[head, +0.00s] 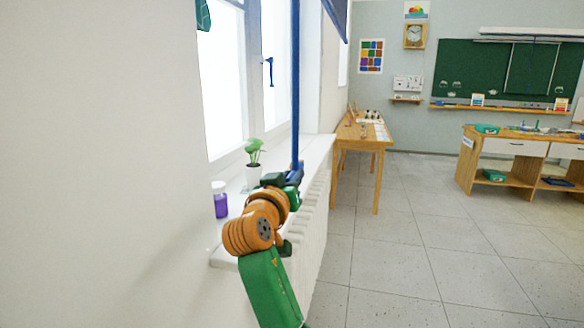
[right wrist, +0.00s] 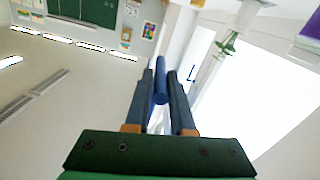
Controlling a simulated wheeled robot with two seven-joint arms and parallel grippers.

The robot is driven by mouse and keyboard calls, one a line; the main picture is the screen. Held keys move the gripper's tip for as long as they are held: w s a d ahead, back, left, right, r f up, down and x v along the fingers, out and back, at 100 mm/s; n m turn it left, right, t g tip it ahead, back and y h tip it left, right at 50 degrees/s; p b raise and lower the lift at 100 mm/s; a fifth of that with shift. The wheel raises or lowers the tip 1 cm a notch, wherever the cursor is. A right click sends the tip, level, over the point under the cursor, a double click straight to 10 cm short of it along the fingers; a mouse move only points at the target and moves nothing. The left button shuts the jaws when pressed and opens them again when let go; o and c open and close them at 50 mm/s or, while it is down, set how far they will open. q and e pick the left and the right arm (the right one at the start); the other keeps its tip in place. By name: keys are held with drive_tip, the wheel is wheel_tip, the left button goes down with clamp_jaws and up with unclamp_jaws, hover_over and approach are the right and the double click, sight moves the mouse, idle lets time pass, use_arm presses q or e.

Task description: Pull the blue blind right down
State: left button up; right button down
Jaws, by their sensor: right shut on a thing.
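The blue blind (head: 338,16) shows only as a small piece at the top edge of the head view; the rest of it is out of frame. A long blue pull rod (head: 295,80) hangs upright in front of the window, down to my right gripper (head: 294,174). In the right wrist view the rod (right wrist: 161,78) stands between the two fingers of my right gripper (right wrist: 160,88), which is shut on it. The gripper is above the window sill, near its outer edge. My left gripper is not in view.
A radiator (head: 312,222) is below the sill. A wooden table (head: 362,142) stands beyond. The floor to the right is clear.

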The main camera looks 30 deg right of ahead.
wheel_tip(320, 180, down, 13)
drive_tip(key=b, duration=0.7)
drive_tip(key=shift+r, duration=0.1)
drive_tip(key=c, duration=0.8)
unclamp_jaws()
drive_tip(key=shift+w, duration=0.1)
drive_tip(key=shift+a, duration=0.1)
drive_tip(key=b+v, duration=0.1)
drive_tip(key=v, duration=0.6)
drive_tip(key=shift+b, duration=0.35)
